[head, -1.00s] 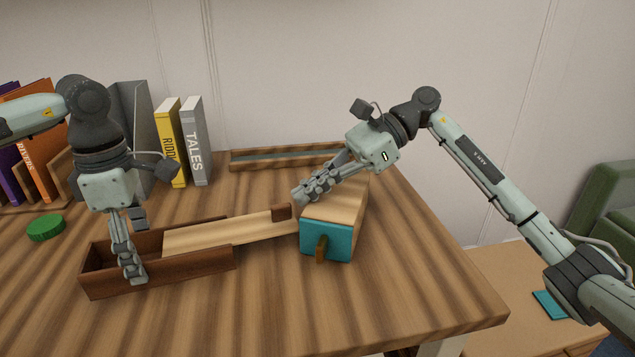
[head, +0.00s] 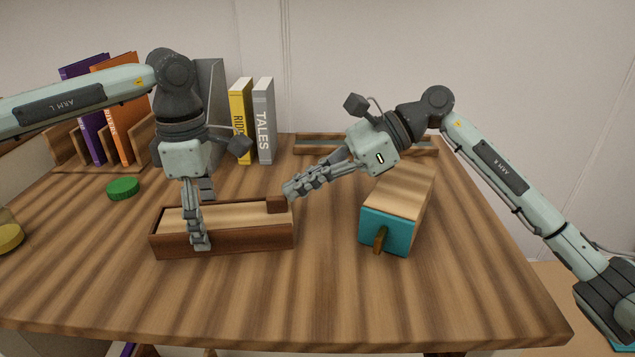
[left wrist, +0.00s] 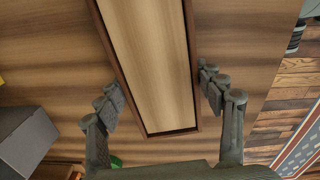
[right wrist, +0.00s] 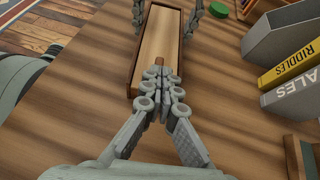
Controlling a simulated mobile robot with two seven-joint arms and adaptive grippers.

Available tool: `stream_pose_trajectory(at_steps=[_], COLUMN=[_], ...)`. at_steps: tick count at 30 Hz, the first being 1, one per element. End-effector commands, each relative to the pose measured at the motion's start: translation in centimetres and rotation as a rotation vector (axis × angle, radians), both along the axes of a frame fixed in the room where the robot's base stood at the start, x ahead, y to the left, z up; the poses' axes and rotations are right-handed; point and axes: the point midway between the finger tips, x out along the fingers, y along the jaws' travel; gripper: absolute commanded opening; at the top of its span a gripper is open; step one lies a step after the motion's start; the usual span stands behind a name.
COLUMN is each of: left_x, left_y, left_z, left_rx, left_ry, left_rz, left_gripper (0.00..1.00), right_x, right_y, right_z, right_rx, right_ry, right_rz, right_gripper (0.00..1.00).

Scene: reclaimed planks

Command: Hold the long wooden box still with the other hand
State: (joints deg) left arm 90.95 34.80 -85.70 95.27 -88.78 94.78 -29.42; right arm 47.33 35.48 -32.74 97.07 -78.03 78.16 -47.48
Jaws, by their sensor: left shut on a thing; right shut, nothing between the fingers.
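The long wooden box (head: 225,243) is dark brown and lies flat on the table. Its pale sliding lid (head: 235,215) lies within the walls, with a dark block (head: 277,204) at its right end. My left gripper (head: 200,240) reaches down from above and is shut on the box, one finger along each long side. In the left wrist view the fingers (left wrist: 157,85) straddle the box and lid (left wrist: 150,50). My right gripper (head: 290,190) is shut and empty, its tips at the block end of the lid; the right wrist view (right wrist: 158,75) does not settle contact.
A teal box (head: 385,232) with a wooden top stands to the right. A narrow wooden tray (head: 420,151) lies at the back. Yellow (head: 241,120) and grey (head: 264,120) books stand behind, and a green disc (head: 123,188) lies left. The front of the table is clear.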

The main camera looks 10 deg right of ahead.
Motion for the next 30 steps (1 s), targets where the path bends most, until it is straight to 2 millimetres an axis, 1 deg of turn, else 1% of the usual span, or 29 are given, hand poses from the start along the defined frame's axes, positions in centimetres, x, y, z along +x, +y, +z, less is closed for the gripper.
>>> stream_pose_trajectory(at_steps=[7, 10, 14, 21, 25, 30], left_x=[0.0, 0.0, 0.0, 0.0, 0.0, 0.0], left_y=[-0.1, -0.1, -0.1, -0.1, -0.1, -0.1], left_z=[0.0, 0.0, 0.0, 0.0, 0.0, 0.0], left_rx=[-0.002, -0.002, -0.002, -0.002, -0.001, -0.001], left_ry=[0.000, 0.000, 0.000, 0.000, 0.000, 0.000], left_rz=[-0.001, -0.001, -0.001, -0.001, -0.001, -0.001], left_gripper=[0.32, 0.32, 0.32, 0.32, 0.32, 0.32], right_x=[0.0, 0.1, 0.1, 0.1, 0.0, 0.0], right_y=[-0.1, -0.6, -2.2, -6.3, -7.8, -8.6], right_z=[0.0, 0.3, 1.2, 3.6, 4.5, 5.0], right_rx=[0.000, -0.001, -0.002, -0.001, 0.000, 0.000], right_ry=[0.001, -0.001, -0.001, -0.001, 0.000, 0.000], right_rz=[0.001, -0.002, -0.003, -0.003, -0.001, 0.000], right_gripper=[0.00, 0.00, 0.00, 0.00, 0.00, 0.00])
